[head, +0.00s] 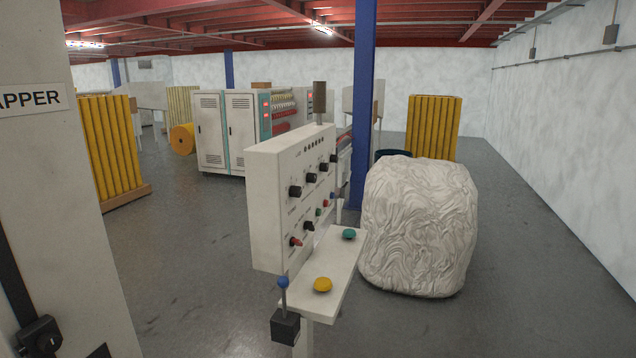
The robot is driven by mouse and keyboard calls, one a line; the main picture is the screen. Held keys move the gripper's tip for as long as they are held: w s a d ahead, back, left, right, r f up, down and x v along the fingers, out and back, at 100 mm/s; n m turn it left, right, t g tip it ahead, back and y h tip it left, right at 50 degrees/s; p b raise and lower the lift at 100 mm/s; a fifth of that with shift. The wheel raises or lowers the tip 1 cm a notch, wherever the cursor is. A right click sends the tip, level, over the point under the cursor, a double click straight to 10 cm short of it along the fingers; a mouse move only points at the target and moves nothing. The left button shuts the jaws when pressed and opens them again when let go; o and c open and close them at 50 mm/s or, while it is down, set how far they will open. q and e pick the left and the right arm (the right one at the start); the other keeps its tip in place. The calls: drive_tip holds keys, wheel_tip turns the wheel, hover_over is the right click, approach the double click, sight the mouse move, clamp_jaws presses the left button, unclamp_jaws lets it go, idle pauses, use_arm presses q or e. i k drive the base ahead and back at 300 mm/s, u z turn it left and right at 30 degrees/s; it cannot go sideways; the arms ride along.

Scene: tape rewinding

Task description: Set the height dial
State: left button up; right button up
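A pale control panel (272,213) stands on a post in the middle of the head view, its face turned to the right. Black dials sit in an upper row on the face: a near one (295,191), a middle one (311,178) and further ones behind. A lower row has a red knob (296,242), a black knob (309,226) and small coloured buttons. The dial labels are too small to read, so I cannot tell which is the height dial. Neither of my grippers shows in the head view.
A shelf below the panel carries a yellow button (323,284) and a green button (349,234). A blue-knobbed lever (283,283) stands at its near end. A large white wrapped bundle (420,228) is close on the right. A blue column (363,110) rises behind. Open floor lies left.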

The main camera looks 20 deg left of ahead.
sight(311, 178)
drive_tip(key=z, duration=0.7)
drive_tip(key=i, duration=1.85)
drive_tip(key=u, duration=0.6)
